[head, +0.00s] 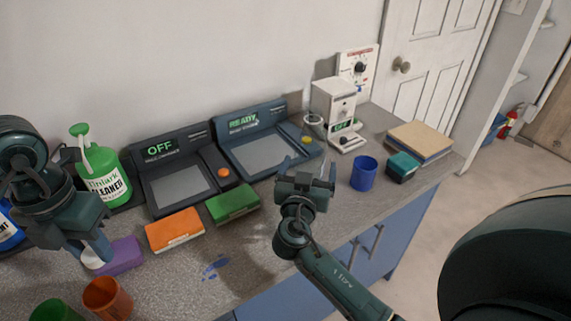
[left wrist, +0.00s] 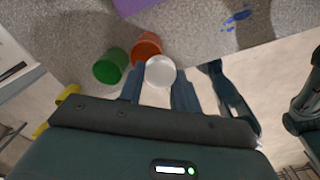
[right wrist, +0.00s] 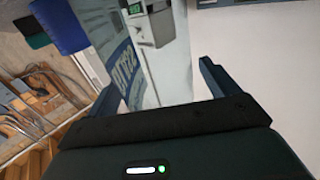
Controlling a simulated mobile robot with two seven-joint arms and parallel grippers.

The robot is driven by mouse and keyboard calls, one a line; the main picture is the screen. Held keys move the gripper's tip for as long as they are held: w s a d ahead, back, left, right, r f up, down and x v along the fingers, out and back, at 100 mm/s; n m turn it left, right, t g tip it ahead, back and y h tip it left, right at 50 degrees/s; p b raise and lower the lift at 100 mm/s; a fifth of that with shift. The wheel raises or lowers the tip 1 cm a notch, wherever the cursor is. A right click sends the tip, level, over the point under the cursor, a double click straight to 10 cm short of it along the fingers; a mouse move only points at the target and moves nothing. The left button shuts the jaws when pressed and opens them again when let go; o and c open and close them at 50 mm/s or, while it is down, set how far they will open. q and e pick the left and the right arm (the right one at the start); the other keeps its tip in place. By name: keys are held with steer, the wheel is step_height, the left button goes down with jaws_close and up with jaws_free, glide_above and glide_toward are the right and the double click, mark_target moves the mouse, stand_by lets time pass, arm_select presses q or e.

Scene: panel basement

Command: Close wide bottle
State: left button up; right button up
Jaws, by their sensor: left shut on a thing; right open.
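My left gripper (head: 98,248) is at the left of the counter, shut on a white round cap-like piece (left wrist: 160,71). The piece partly shows in the head view (head: 91,261), beside a purple block (head: 124,255). A blue bottle (head: 9,228) with white lettering is at the left edge, mostly cut off and hidden by my arm. I cannot tell whether it is the wide bottle. My right gripper (head: 305,183) is open above the counter's front. In the right wrist view, a pale upright shape with blue lettering (right wrist: 124,70) shows near one finger; I cannot tell what it is.
A green spray bottle (head: 103,172) stands at the back left. Orange (head: 174,230) and green (head: 232,203) blocks lie before two dark devices. Orange (head: 107,299) and green (head: 52,312) cups stand front left. A blue cup (head: 363,174) is right of my right gripper.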

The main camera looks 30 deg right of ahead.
mark_target(311, 133)
steer(key=c, duration=1.2)
steer(key=shift+r, duration=0.15)
arm_select(q)
steer(key=shift+f, duration=0.15)
arm_select(e)
steer(key=shift+r, duration=4.85)
